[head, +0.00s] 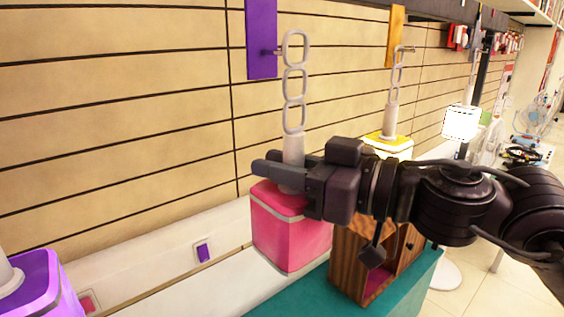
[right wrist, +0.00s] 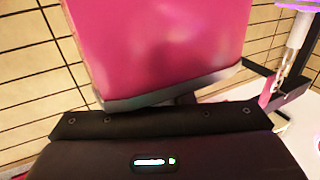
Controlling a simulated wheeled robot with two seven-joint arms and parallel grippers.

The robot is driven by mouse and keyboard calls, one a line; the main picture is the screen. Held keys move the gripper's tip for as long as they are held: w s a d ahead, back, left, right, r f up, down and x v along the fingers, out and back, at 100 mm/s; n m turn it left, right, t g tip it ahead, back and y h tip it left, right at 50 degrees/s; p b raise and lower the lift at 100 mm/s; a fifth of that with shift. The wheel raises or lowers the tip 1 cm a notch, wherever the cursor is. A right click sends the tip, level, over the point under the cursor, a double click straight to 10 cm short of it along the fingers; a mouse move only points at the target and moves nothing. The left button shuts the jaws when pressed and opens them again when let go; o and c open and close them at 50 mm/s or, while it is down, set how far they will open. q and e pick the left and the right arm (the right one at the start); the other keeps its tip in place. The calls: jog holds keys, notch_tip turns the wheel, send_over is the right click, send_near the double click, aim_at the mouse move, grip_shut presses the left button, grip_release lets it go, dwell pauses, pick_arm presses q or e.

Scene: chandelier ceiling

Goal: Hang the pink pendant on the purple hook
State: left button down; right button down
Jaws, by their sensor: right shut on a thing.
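The pink pendant (head: 290,232) is a pink block with a pale neck and a chain of pale links above it. My right gripper (head: 280,170) is shut on its neck and holds it upright in front of the slatted wall. The purple hook (head: 268,52) sticks out from a purple plate (head: 261,25) on the wall. The top chain link (head: 295,46) is right beside the hook's tip; I cannot tell whether the hook passes through it. In the right wrist view, the pink block (right wrist: 160,45) fills the upper middle. My left gripper is not in view.
A yellow pendant (head: 388,145) hangs by an orange plate (head: 395,35), behind my right arm. A purple pendant (head: 38,285) is at lower left. A wooden box (head: 350,262) stands on a teal surface (head: 300,300) below. A lit white pendant (head: 461,122) hangs farther right.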

jog(key=shift+w+a+r, duration=0.1)
jog(key=shift+w+r, duration=0.05)
jog(key=shift+w, duration=0.1)
dwell(0.3)
jog(key=shift+w+a+p, duration=0.2)
jog(key=shift+p, duration=0.1)
jog(key=shift+w+a, duration=0.4)
jog(key=shift+w, duration=0.2)
jog(key=shift+w+a+p, duration=0.1)
jog(key=shift+p, duration=0.25)
jog(key=shift+w+a+p, duration=0.3)
jog(key=shift+w+a, duration=0.1)
jog(key=shift+w, duration=0.15)
jog(key=shift+f, duration=0.25)
